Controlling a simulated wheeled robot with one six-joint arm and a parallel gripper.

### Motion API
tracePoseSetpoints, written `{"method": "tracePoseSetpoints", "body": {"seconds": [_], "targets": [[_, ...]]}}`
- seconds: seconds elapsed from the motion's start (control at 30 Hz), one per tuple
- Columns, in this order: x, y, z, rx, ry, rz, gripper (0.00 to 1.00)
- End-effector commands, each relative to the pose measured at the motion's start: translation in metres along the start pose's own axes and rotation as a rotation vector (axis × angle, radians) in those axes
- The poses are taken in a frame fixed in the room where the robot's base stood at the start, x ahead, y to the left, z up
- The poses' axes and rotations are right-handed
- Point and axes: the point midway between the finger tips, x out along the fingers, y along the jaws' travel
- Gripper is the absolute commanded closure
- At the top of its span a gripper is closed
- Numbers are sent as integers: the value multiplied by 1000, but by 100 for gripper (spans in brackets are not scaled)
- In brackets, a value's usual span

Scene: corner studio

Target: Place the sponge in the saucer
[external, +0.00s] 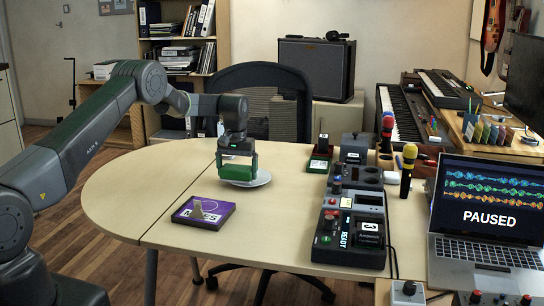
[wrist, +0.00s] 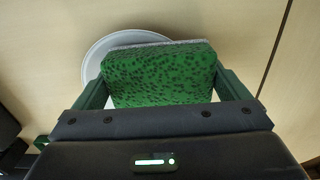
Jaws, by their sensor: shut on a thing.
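A green speckled sponge (wrist: 160,74) with a pale layer on its far side is held between the two fingers of my gripper (wrist: 178,85). In the external view the sponge (external: 236,172) is at the end of my gripper (external: 237,165), low over the white saucer (external: 262,180). The saucer's rim also shows behind the sponge in the wrist view (wrist: 95,62). The sponge overlaps the saucer in both views. Most of the saucer's inside is hidden, and I cannot tell whether the sponge touches it.
A purple box (external: 203,212) lies on the table (external: 130,200) in front of the saucer. A small green-based device (external: 319,158) and a row of dark control units (external: 350,225) stand to the right. The table's left part is clear.

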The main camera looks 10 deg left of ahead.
Motion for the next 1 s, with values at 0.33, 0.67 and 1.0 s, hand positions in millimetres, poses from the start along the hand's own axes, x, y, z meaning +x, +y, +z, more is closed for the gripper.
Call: {"method": "tracePoseSetpoints", "body": {"seconds": [0.33, 0.67, 1.0], "targets": [[-3, 0, 0, 0, 0, 0, 0], [-55, 0, -1, 0, 4, 1, 0], [-119, 0, 0, 0, 1, 0, 0]]}}
